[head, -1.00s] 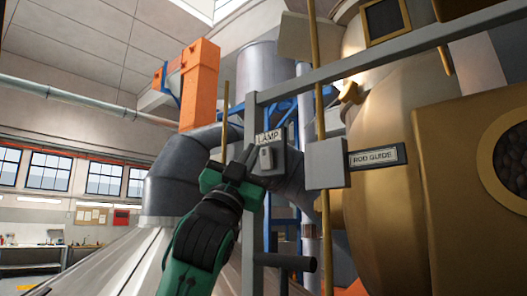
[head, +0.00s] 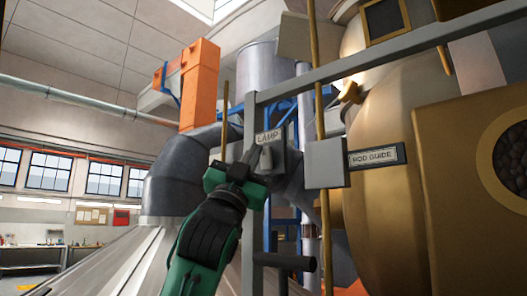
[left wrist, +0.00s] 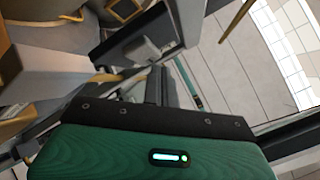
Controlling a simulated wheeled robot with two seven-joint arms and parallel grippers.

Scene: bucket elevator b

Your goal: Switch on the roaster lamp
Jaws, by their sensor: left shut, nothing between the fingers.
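The lamp switch (head: 267,158) is a small grey lever on a pale box under a label reading LAMP (head: 268,137), fixed to a grey upright post. My left gripper (head: 255,152) is shut and empty, its dark fingers pointing up at the left side of the switch. The fingertips overlap the box edge in the head view; I cannot tell whether they touch the lever. In the left wrist view the dark fingers (left wrist: 155,86) reach toward a grey panel, and the lever is not clear there. My right gripper is not in view.
A grey box (head: 324,163) with a ROD GUIDE sign (head: 376,156) stands right of the switch, beside the brass roaster drum (head: 395,195). A grey rail (head: 390,60) crosses above. A dark handle (head: 286,261) sticks out below. Open space lies to the left.

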